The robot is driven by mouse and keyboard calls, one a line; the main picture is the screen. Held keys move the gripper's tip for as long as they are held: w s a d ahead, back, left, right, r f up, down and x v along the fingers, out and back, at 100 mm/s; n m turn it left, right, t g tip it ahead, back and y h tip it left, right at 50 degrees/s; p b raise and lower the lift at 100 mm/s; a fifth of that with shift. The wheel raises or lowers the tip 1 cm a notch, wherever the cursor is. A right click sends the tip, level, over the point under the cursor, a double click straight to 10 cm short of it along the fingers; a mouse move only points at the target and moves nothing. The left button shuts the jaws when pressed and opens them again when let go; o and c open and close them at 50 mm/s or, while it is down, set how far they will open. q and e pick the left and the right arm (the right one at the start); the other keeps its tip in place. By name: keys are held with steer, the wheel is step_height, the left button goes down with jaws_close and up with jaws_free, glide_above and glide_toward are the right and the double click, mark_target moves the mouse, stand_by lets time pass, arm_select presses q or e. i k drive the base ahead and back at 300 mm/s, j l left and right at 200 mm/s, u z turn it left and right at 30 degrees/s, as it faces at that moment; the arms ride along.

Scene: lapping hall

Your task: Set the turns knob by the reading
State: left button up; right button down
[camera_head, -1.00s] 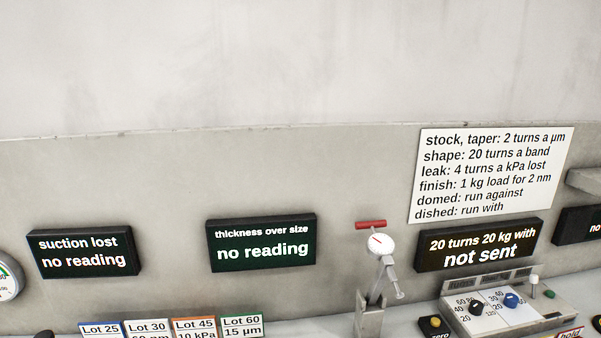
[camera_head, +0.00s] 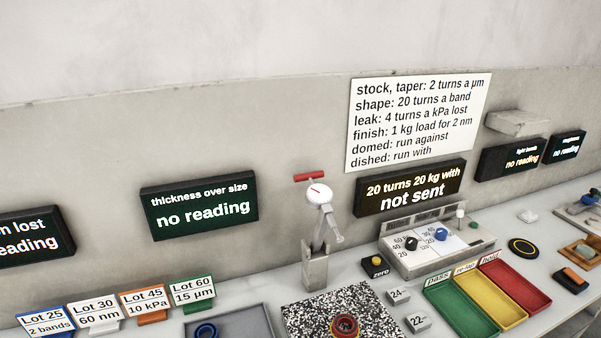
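The control box (camera_head: 432,260) stands right of centre against the back wall. It carries a black knob (camera_head: 411,243) and a blue knob (camera_head: 441,234) on white scales; their labels are too small to read, so I cannot tell which is the turns knob. The display (camera_head: 410,188) above reads "20 turns 20 kg with, not sent". The thickness display (camera_head: 200,206) says "no reading", as does the light bands display (camera_head: 508,158). The suction display (camera_head: 30,236) is cut off at left. A dial gauge (camera_head: 319,194) with a red top stands on a stand. Neither gripper is in view.
A wall sign (camera_head: 418,120) lists turns rules. Lot cards (camera_head: 95,316) stand at lower left. A speckled plate (camera_head: 300,308) holds a ringed piece (camera_head: 344,326). Green, yellow and red trays (camera_head: 512,287) and a zero button (camera_head: 376,262) sit near the control box.

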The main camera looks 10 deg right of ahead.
mark_target(411, 243)
steer(key=l+z, duration=0.1)
steer(key=z, duration=0.3)
steer(key=l+z, duration=0.1)
steer(key=z, duration=0.3)
steer(key=l+z, duration=0.1)
steer(key=z, duration=0.35)
